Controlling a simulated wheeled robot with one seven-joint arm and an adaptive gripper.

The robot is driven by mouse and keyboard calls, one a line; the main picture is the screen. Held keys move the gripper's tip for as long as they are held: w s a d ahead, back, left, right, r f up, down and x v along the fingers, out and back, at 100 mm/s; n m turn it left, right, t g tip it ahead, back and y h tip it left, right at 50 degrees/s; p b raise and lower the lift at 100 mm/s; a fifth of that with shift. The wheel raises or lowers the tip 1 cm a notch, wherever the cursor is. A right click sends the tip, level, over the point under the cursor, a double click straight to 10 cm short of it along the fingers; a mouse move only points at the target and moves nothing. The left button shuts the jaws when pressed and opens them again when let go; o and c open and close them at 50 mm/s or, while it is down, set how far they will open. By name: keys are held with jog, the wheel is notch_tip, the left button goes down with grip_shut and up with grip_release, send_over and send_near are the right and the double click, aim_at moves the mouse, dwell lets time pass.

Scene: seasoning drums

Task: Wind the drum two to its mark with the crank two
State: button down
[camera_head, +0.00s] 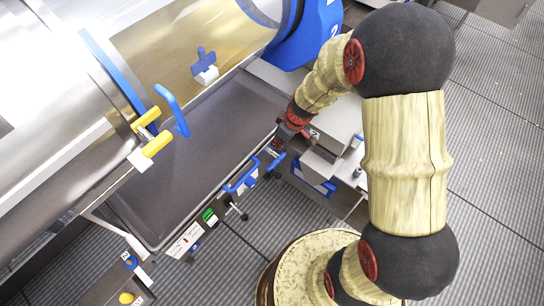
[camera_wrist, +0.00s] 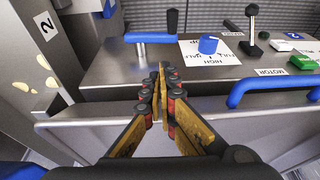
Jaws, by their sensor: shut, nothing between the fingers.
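In the wrist view a blue crank arm with an upright black handle (camera_wrist: 172,22), likely crank two, stands on the metal panel beyond my fingertips. My gripper (camera_wrist: 160,78) is shut and empty, apart from the crank. In the head view my gripper (camera_head: 281,141) is small and partly hidden by my wrist.
The panel holds a blue knob (camera_wrist: 208,44), a black lever (camera_wrist: 252,28) and green buttons (camera_wrist: 284,46). A blue rail (camera_wrist: 272,88) runs along its front right. A plate marked 2 (camera_wrist: 45,26) stands at left. A dark tray (camera_head: 205,135) lies below the drum.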

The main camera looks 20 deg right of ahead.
jog(key=b, duration=0.3)
send_near(271, 164)
jog(key=w+f, duration=0.1)
jog(key=a+f, duration=0.1)
jog(key=f, duration=0.1)
jog(key=w+f, duration=0.1)
jog(key=f, duration=0.1)
jog(key=shift+w+a, duration=0.3)
jog(key=shift+f, duration=0.45)
jog(key=shift+f, duration=0.1)
jog(key=b, duration=0.1)
jog(key=f+b, duration=0.1)
jog(key=b, duration=0.1)
jog(key=shift+s+a+f+h, duration=0.15)
jog(key=shift+s+a+h, duration=0.05)
jog(key=shift+h, duration=0.1)
jog(key=shift+s+f+t+b, duration=0.1)
jog(key=shift+t+b, duration=0.2)
jog(key=shift+b, duration=0.25)
jog(key=shift+a, duration=0.1)
